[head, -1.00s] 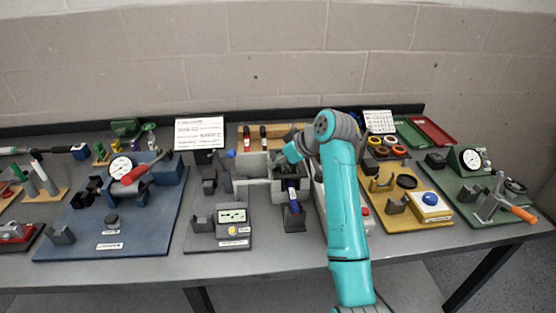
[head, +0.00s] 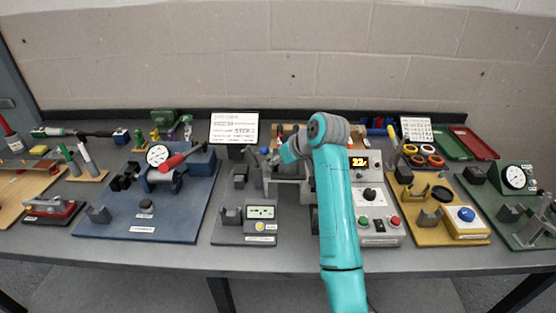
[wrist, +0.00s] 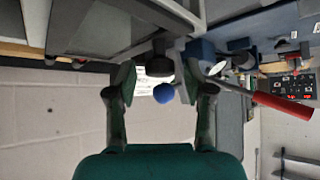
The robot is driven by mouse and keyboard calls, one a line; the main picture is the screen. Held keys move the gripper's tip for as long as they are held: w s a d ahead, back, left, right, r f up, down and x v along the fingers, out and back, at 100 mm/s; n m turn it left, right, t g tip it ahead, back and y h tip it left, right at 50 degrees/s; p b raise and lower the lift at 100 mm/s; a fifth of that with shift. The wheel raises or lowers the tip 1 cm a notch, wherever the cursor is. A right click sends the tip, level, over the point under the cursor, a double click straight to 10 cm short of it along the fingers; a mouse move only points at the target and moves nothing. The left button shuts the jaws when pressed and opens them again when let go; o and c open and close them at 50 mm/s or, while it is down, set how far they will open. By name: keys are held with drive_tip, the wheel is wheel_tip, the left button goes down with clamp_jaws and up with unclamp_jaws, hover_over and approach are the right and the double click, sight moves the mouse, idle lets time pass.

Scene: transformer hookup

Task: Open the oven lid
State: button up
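A pale grey boxy unit (head: 288,188), which I take to be the oven, stands mid-bench, largely hidden behind my arm. In the wrist view a grey panel with a darker inset (wrist: 105,25), seemingly its lid, fills the upper left. A dark round knob (wrist: 159,66) sticks out beside that panel. My gripper (wrist: 158,72) has its two fingers on either side of the knob, with a gap showing at each side. In the head view my gripper (head: 280,158) is at the back left of the grey unit, its fingertips hard to make out.
A control box with a lit display (head: 358,162) stands right of my arm. A blue ball (wrist: 164,93) shows just beyond the fingers. A blue board with a dial gauge (head: 157,154) is at left, a yellow board (head: 405,205) at right. A white sign (head: 234,128) stands behind.

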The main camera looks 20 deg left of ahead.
drive_tip(key=v, duration=1.2)
idle(0.3)
